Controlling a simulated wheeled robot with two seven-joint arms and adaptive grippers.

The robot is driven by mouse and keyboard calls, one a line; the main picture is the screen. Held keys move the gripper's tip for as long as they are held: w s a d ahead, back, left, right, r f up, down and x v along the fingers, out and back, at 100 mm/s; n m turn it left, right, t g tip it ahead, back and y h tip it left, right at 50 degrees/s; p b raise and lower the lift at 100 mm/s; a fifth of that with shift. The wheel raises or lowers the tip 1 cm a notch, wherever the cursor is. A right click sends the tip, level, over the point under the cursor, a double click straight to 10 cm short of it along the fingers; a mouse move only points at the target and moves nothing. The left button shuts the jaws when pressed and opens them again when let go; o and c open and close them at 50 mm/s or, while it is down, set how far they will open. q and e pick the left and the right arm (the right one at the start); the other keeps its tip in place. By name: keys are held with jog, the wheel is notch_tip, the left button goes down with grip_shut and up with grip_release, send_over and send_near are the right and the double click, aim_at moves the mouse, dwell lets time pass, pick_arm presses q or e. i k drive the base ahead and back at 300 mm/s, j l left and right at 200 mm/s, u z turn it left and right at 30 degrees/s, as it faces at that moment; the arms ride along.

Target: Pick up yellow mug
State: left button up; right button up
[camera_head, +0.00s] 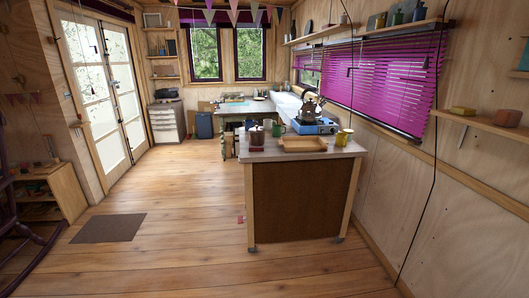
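A yellow mug (342,137) stands upright near the right end of the wheeled counter (300,154), close to the purple-blind wall. A second small yellow item, perhaps its other part or another mug, shows right beside it, and I cannot tell which. A green mug (278,129) stands farther left on the same counter. Neither of my grippers shows in the head view, and the counter is some way ahead of me.
A wooden tray (303,144), a dark red pot (257,138) and a kettle (310,107) on a blue stove (315,126) share the counter. A mat (110,228) lies on the floor at left. Wooden floor is open left of the counter. A shelf (490,126) juts from the right wall.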

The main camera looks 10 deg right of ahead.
aim_at(342, 138)
jog(key=i+z, duration=0.15)
jog(key=i, duration=0.65)
jog(key=i+z, duration=0.45)
jog(key=i, duration=0.35)
jog(key=i+l+z, duration=0.15)
jog(key=i, duration=0.2)
jog(key=i+l+z, duration=0.15)
jog(key=i, duration=0.25)
jog(key=i+l, duration=0.15)
jog(key=l, duration=0.25)
jog(key=i+l+z, duration=0.15)
jog(key=l, duration=0.2)
jog(key=i+l, duration=0.2)
jog(key=l, duration=0.2)
jog(key=z, duration=0.05)
